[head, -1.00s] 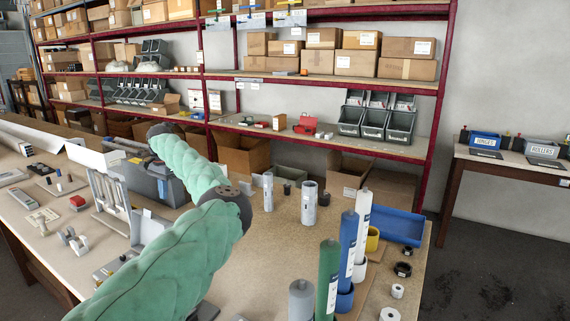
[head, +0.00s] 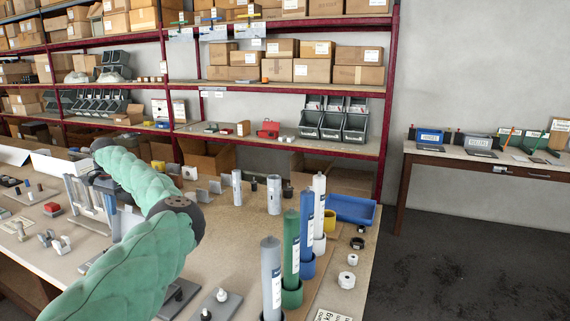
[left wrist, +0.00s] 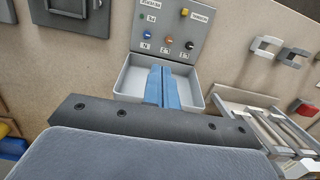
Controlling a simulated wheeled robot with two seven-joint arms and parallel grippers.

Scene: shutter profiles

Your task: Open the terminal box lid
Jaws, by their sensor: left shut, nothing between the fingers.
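In the left wrist view, my left gripper (left wrist: 160,80) has its two blue fingers shut together, with nothing between them. The fingers overlap a shallow light-grey open box (left wrist: 131,82) and hide its middle. I cannot tell whether they touch it. A grey panel (left wrist: 166,38) with several coloured buttons and small labels rises at the box's far edge. I cannot tell for certain whether this panel is the terminal box lid. In the head view, my green-sleeved left arm reaches over the bench, and the box is not clearly visible. My right gripper is not in view.
In the left wrist view, a rack with rods (left wrist: 285,130) stands right of the box. In the head view, upright grey, green, blue and white tubes (head: 291,250) stand on the bench right of my arm, near a blue tray (head: 352,209). Shelves (head: 270,139) stand behind.

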